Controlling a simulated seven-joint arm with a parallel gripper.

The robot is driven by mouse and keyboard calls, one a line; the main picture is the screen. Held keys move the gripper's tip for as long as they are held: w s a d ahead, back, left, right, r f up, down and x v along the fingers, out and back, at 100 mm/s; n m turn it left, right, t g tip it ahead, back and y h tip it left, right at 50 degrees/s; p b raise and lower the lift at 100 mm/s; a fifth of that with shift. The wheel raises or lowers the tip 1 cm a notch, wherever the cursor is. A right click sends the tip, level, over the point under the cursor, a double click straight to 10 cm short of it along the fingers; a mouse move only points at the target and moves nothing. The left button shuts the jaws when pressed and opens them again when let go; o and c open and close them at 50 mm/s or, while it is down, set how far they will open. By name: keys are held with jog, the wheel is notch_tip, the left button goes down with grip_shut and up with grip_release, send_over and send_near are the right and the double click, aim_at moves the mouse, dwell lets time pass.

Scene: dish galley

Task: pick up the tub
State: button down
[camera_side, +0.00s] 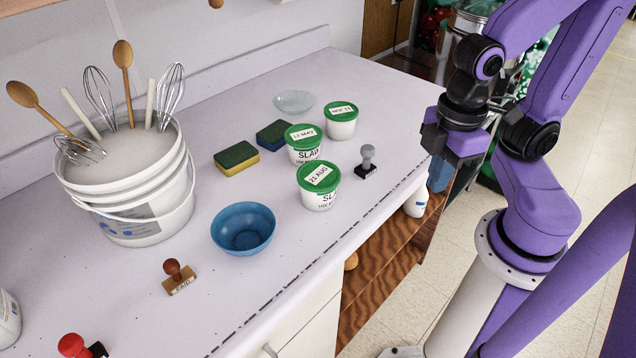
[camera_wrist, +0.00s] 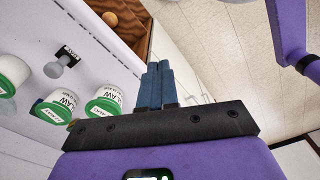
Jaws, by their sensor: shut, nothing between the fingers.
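Three white tubs with green lids stand upright on the counter in the side view. The "21 AUG" tub (camera_side: 319,188) is nearest the front edge. The "12 MAY" tub (camera_side: 304,146) is behind it, and another dated tub (camera_side: 341,121) is farther right. In the wrist view, tubs show at the left, one of them (camera_wrist: 105,103) close to the gripper's bar. My gripper (camera_side: 440,176) is right of the tubs, past the counter's front edge. Its blue fingers (camera_wrist: 160,68) are together and empty, apart from every tub.
A grey-handled stamp (camera_side: 367,162) stands between the tubs and my gripper. A blue bowl (camera_side: 243,229), sponges (camera_side: 236,157), a glass dish (camera_side: 294,102), a wooden stamp (camera_side: 178,277) and a utensil bucket (camera_side: 130,190) share the counter (camera_side: 130,315). A wooden shelf (camera_side: 388,250) lies below.

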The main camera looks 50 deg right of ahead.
grip_release()
jog(key=n+t+h, duration=0.6)
jog(key=n+h, duration=0.5)
jog(key=h, duration=0.1)
send_near(313, 192)
jog(key=x, duration=0.7)
jog(key=shift+s+f, duration=0.15)
jog(key=shift+f, duration=0.05)
jog(key=shift+x, duration=2.6)
